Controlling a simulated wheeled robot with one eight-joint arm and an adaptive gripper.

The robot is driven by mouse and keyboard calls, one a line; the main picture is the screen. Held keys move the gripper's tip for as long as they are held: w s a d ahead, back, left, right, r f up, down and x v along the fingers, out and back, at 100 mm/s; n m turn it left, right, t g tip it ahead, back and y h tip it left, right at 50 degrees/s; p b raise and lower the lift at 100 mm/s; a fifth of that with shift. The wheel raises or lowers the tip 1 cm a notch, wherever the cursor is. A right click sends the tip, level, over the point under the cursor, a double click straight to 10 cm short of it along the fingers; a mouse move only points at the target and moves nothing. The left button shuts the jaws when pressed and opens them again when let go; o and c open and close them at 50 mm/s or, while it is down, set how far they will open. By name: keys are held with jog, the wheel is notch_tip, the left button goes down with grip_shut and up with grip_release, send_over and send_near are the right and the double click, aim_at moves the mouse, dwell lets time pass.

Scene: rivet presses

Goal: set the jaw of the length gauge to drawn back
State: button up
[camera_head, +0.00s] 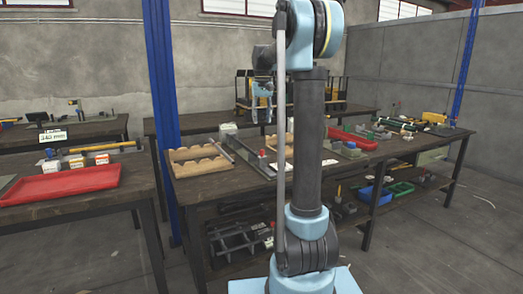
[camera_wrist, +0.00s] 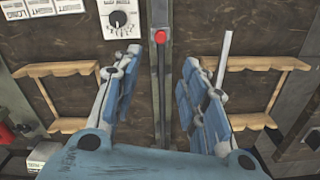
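A narrow metal rail (camera_wrist: 162,95), which looks like the length gauge, runs away from me between the fingers in the wrist view. A red knob (camera_wrist: 161,37) sits on it near the top of that view; I take it for the jaw's knob. In the head view the red knob (camera_head: 262,153) shows on the table just left of my arm column. My gripper (camera_wrist: 163,60) is open and empty, with one finger on each side of the rail. It hangs above the table in the head view (camera_head: 262,118). The jaw's exact setting cannot be told.
Wooden racks (camera_wrist: 62,68) (camera_wrist: 262,64) stand on both sides of the rail. A white plate with a dial (camera_wrist: 118,18) lies beyond the left finger. A red tray (camera_head: 352,138) is farther right on the table.

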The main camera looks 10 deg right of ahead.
aim_at(262, 150)
notch_tip(262, 150, down, 15)
jog(key=shift+r, duration=0.15)
dwell(0.4)
grip_shut()
